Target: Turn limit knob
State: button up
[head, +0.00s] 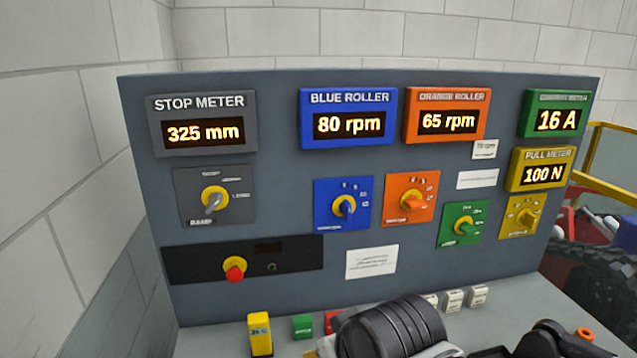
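An upright grey panel (290,200) carries several rotary knobs on coloured plates. The plate lettering is too small to read surely, so I cannot tell which is the limit knob. The knob pointers stand at different angles. No gripper fingers show; dark rounded parts at the bottom may be my arm, and nothing visibly touches a knob.
Displays above read 325 mm, 80 rpm, 65 rpm, 16 A and 100 N. A red button (235,269) juts from a black strip at lower left. Small coloured blocks, including a yellow one (260,334), stand on the ledge below. A yellow rail (606,190) is at far right.

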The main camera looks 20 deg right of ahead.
aim_at(467, 230)
jog(key=k+l+z, duration=0.1)
jog(key=l+z, duration=0.2)
jog(key=z, duration=0.2)
jog(key=l+z, duration=0.7)
jog(key=z, duration=0.25)
